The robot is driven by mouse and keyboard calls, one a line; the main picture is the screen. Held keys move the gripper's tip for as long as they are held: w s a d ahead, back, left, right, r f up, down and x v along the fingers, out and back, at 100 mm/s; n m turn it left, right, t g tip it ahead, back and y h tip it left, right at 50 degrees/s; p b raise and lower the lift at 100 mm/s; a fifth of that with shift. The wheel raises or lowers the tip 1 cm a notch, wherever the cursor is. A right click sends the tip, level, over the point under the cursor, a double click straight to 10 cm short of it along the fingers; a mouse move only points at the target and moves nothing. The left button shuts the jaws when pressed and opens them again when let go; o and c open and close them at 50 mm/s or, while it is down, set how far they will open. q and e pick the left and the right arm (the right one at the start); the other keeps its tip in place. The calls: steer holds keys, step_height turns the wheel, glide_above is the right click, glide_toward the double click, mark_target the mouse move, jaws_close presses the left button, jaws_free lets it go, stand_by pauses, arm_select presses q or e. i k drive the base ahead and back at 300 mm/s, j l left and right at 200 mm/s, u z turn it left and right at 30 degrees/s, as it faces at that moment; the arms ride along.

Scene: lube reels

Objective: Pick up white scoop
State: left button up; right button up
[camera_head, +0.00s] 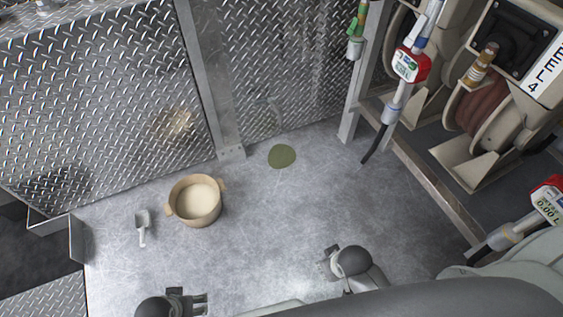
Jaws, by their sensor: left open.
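The white scoop (142,222) lies on the grey metal floor at the left, its wider end toward the back and its thin handle toward me. It stands apart from everything else. My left gripper (202,302) is at the bottom edge, in front of the scoop and to its right. It is open, empty and not touching the scoop. My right gripper (325,262) is near the bottom centre, well to the right of the scoop. It appears to hold nothing, but its finger gap is too small to make out.
A tan two-handled tub (180,209) with pale contents stands right of the scoop. A green puddle (282,156) lies farther back. Diamond-plate walls (110,90) close off the back. Hose reels (485,100) and nozzles (398,97) are at the right. The floor between scoop and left gripper is clear.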

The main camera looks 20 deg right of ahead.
mark_target(143, 219)
steer(key=u, duration=1.1)
steer(key=i+l+u, duration=0.1)
steer(key=l, duration=0.2)
steer(key=i+l, duration=0.1)
steer(key=l, duration=0.15)
steer(key=u, duration=0.05)
